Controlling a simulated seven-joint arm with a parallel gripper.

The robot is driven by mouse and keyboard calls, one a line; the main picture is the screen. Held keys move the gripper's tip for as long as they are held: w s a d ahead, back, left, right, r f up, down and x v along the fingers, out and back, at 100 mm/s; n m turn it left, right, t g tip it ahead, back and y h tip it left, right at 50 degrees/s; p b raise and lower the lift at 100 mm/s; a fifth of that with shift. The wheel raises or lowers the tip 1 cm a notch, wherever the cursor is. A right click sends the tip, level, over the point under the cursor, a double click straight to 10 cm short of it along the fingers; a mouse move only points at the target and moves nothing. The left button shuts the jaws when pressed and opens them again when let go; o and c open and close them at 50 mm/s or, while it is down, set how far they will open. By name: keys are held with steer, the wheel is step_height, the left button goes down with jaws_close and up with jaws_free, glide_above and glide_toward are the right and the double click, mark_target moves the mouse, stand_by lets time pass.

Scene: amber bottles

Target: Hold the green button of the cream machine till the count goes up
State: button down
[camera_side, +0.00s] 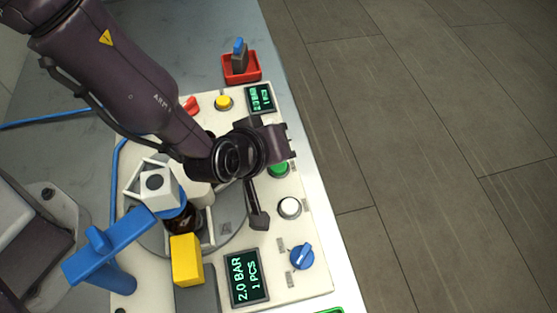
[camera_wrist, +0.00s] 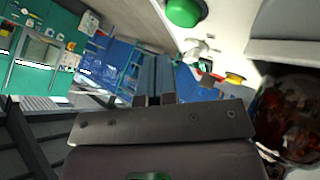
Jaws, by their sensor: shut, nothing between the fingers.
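The cream machine (camera_side: 320,284) has a column of controls along its right side. Its green button (camera_side: 279,169) shows partly from under my gripper (camera_side: 273,143) in the side view. In the wrist view the green button (camera_wrist: 184,11) is at the top, apart in the picture from the closed fingertips (camera_wrist: 156,62). The fingers are shut and empty. My gripper's body hides part of the button in the side view, and I cannot see the fingertips clearly there. The large display (camera_side: 248,278) reads 2.0 BAR and 1 PCS.
A white button (camera_side: 290,207) and blue knob (camera_side: 302,256) lie nearer than the green button. A yellow button (camera_side: 223,102) and red tray (camera_side: 241,68) lie beyond. An amber bottle (camera_side: 182,221), blue part (camera_side: 112,245) and yellow block (camera_side: 186,260) stand left.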

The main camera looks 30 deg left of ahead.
steer(key=shift+r, duration=1.8)
steer(key=shift+r, duration=0.1)
steer(key=a+r+m+g+h, duration=0.1)
steer(key=a+r+m+h, duration=0.15)
steer(key=a+r, duration=0.55)
steer(key=a+r+m+h, duration=0.2)
steer(key=a+r+m, duration=0.15)
steer(key=r, duration=0.85)
steer(key=s+a+r+m+g+y, duration=0.1)
steer(key=s+a+r+y, duration=0.1)
steer(key=s+a, duration=0.6)
steer(key=s+a+r+m+g+y, duration=0.1)
steer(key=s+a+y, duration=0.2)
steer(key=s+a, duration=0.6)
steer(key=shift+a+r+g, duration=0.3)
steer(key=shift+a+r, duration=0.05)
steer(key=shift+a, duration=0.05)
